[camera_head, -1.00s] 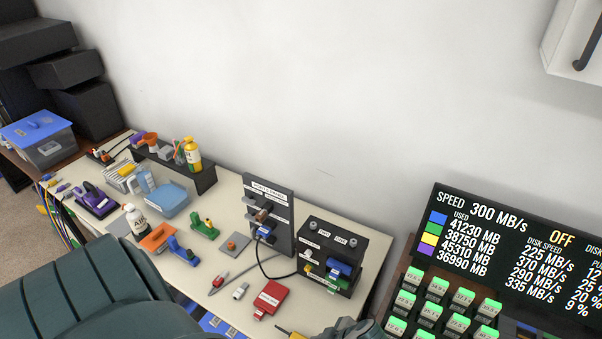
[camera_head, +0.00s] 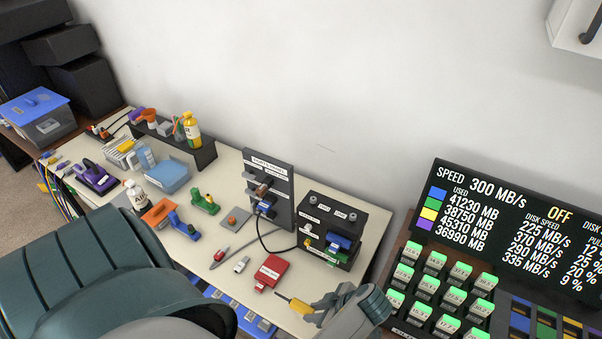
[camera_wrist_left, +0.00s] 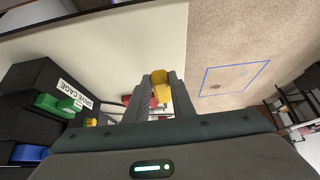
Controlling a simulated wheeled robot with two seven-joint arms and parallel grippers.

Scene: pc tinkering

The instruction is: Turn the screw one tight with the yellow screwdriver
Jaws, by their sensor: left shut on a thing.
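The yellow screwdriver (camera_head: 299,306) is held by my left gripper (camera_head: 320,305) above the front of the white table, its thin end pointing left. In the left wrist view its yellow handle (camera_wrist_left: 160,86) shows between the two fingers (camera_wrist_left: 157,98), which are shut on it. The black drive cage (camera_head: 318,228) stands farther back on the table, apart from the screwdriver. Small round screw-like heads (camera_head: 352,217) show on its top, with labels too small to read. In the left wrist view the cage (camera_wrist_left: 35,82) is at the left. My right gripper is not in view.
A red drive (camera_head: 270,271) and a small white stick (camera_head: 242,264) lie on the table left of the screwdriver. A dark ports panel (camera_head: 278,185) stands beside the cage with a cable. A speed display (camera_head: 500,245) and green-lit blocks (camera_head: 440,290) are at the right.

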